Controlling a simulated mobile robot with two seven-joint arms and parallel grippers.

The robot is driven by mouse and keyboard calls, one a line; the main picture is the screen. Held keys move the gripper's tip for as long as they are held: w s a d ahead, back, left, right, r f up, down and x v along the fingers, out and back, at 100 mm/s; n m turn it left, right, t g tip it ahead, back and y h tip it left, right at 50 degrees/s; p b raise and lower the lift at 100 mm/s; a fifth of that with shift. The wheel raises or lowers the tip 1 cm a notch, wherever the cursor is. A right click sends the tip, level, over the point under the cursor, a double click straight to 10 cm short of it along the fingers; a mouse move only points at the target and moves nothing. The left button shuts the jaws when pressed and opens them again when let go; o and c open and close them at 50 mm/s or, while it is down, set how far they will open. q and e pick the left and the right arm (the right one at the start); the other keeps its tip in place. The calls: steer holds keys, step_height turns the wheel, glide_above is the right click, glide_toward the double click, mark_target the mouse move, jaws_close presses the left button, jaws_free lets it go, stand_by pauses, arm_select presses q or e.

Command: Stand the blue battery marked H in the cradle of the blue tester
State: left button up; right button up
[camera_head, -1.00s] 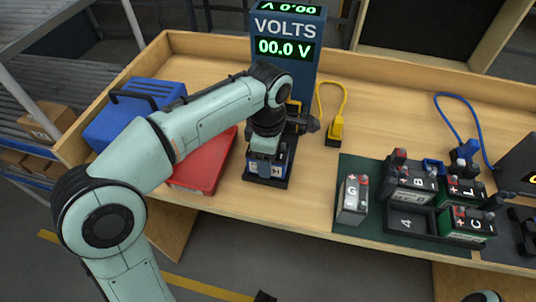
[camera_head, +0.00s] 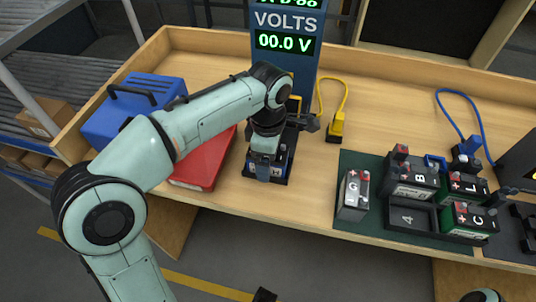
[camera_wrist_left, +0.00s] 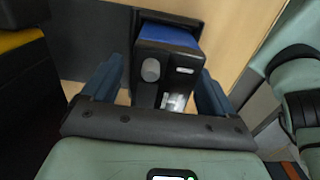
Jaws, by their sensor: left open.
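The blue battery marked H (camera_head: 278,171) stands in the black cradle (camera_head: 287,181) at the foot of the blue tester (camera_head: 302,78), whose display reads 00.0 V. It looks upright, but its seating is partly hidden by my gripper. My left gripper (camera_head: 264,168) is over the battery from above. In the left wrist view the battery's dark top with two terminals and its blue edge (camera_wrist_left: 168,36) lie between the fingers of my left gripper (camera_wrist_left: 158,92). The fingers are open, with a visible gap at the left side.
A red case (camera_head: 205,166) and a blue toolbox (camera_head: 130,105) lie left of the cradle. A yellow plug (camera_head: 336,124) is behind right. A green mat (camera_head: 345,222) carries battery G (camera_head: 352,198), a black tray (camera_head: 407,221) and several batteries. Bare wood lies between cradle and mat.

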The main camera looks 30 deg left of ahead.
arm_select(q)
step_height(320, 180, up, 13)
steer(key=p, duration=0.4)
steer(key=shift+r, duration=0.2)
